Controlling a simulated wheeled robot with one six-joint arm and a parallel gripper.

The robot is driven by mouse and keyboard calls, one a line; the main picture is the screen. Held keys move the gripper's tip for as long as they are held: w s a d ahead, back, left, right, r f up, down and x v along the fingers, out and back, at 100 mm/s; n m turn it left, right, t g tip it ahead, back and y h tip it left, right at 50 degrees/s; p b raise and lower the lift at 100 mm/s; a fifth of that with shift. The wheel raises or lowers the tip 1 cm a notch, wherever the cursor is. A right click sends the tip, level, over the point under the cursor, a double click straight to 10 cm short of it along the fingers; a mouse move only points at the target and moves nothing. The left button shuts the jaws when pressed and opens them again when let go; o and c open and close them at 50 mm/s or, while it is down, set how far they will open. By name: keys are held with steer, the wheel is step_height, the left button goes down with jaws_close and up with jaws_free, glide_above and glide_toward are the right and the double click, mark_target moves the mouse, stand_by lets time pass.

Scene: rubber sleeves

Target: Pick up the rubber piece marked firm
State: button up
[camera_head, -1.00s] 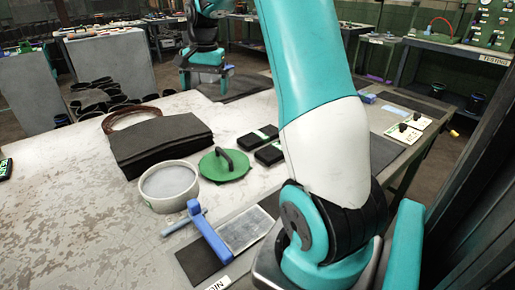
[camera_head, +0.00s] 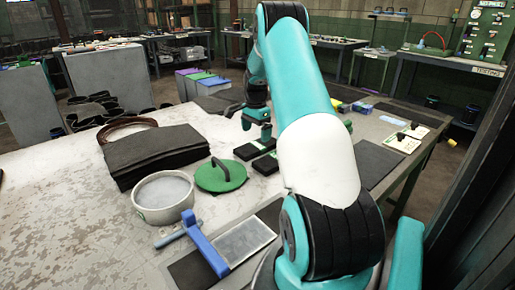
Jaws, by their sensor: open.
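Two flat black blocks lie side by side on the table, a left one (camera_head: 248,151) and a right one (camera_head: 266,164). Each seems to have a pale green-white label, too small to read, so I cannot tell which is marked firm. My gripper (camera_head: 256,130) points down just behind these blocks and over part of them in the view. Its jaws are open, with nothing seen between them. I cannot tell its exact height above the blocks.
A green lidded disc (camera_head: 221,178), a white bowl (camera_head: 163,197), a dark folded bag (camera_head: 156,153) and a blue-handled tool (camera_head: 206,246) stand in front and left. White cards with black pieces (camera_head: 402,143) lie right. Upright coloured binders (camera_head: 194,85) stand behind.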

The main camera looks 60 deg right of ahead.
mark_target(257, 145)
steer(key=shift+s+d+f+p, duration=0.1)
steer(key=shift+f+p, duration=0.05)
steer(key=shift+f, duration=1.25)
steer(key=shift+s+d+f+p, duration=0.1)
steer(key=shift+f+p, duration=0.05)
steer(key=shift+f, duration=1.2)
steer(key=c, duration=0.9)
steer(key=shift+c, duration=0.4)
steer(key=shift+r, duration=0.2)
